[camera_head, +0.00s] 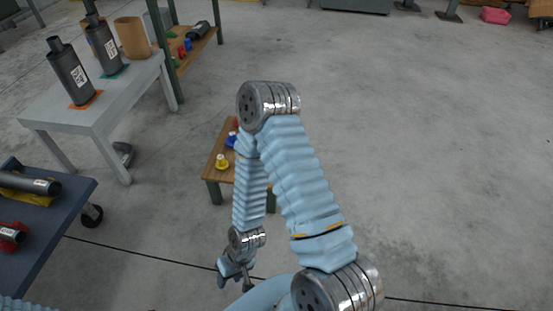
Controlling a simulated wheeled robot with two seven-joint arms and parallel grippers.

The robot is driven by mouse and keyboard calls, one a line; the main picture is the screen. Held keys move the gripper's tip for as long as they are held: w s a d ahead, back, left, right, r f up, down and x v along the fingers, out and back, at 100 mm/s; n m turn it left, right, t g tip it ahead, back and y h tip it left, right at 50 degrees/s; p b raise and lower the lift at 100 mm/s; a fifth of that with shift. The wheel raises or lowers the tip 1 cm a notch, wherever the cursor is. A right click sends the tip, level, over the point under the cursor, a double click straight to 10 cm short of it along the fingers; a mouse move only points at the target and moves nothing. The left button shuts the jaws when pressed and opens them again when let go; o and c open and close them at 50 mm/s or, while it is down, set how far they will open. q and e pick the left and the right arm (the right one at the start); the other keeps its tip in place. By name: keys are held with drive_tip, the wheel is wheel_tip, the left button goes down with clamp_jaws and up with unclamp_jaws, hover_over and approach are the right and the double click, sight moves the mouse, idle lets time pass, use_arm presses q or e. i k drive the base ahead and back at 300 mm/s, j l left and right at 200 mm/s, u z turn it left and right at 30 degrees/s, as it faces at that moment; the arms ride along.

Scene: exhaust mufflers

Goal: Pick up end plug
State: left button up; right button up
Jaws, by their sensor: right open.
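Small end plugs stand on a low wooden table (219,177) in the middle of the view. A yellow plug (222,162) is nearest, a blue plug (231,140) is behind it, and a red plug (236,123) is at the back, partly covered by my right arm. My right gripper (235,282) hangs pointing down below and in front of this table in the picture. It is open and empty, apart from the plugs. My right arm hides the right part of the low table. My left gripper is not in view.
A grey table (75,103) at upper left holds two dark mufflers (68,72) and a brown cylinder (131,38). A wheeled cart (45,235) with muffler parts is at left. A shelf (200,45) stands behind. Floor at right is clear.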

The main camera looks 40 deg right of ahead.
sight(222, 164)
drive_tip(key=z, duration=0.85)
